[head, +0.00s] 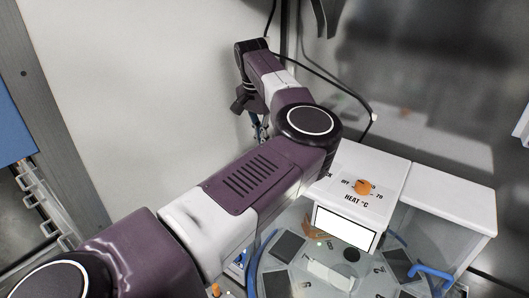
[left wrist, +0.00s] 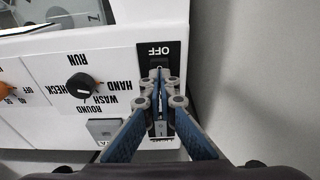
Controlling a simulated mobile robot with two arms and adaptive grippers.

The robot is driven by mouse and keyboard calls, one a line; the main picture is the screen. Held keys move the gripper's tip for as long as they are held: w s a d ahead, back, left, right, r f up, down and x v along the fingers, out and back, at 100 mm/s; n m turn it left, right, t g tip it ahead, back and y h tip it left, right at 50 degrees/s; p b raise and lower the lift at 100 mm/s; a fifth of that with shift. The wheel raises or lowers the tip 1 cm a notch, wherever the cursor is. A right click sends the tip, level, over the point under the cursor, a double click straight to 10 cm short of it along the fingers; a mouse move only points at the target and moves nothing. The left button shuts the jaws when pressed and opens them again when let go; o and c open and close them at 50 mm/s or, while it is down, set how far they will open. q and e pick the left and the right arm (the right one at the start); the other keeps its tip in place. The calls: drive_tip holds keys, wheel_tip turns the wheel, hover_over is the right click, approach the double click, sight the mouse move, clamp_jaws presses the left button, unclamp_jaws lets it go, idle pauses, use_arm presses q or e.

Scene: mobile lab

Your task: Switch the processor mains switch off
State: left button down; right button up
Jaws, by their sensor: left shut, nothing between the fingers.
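The processor's white front panel (left wrist: 115,45) fills much of the left wrist view, with its lettering upside down. The mains switch (left wrist: 153,57) is a black plate marked OFF at its upper end in the picture; its lower part and lever are largely hidden behind my fingers. My left gripper (left wrist: 161,78) is shut and empty, its fingertips directly over the switch plate. I cannot tell whether they touch it, nor the switch's position. In the head view, my left gripper (head: 258,128) is small and partly hidden by the arm, left of the processor's white housing (head: 385,165).
A black knob (left wrist: 83,86) marked RUN, HAND and WASH sits left of the switch, with a grey square button (left wrist: 104,128) below it. An orange heat knob (head: 363,187) is on the housing top. A grey wall (left wrist: 260,70) lies right of the panel.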

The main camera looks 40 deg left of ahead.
use_arm(q)
drive_tip(key=shift+f+b, duration=0.8)
drive_tip(key=shift+f, duration=0.35)
idle(0.4)
drive_tip(key=shift+r, duration=0.1)
drive_tip(key=shift+r+p, duration=1.45)
drive_tip(key=shift+r, duration=0.8)
drive_tip(key=shift+r+p, duration=0.5)
drive_tip(key=shift+r, duration=0.7)
drive_tip(key=shift+f, duration=0.1)
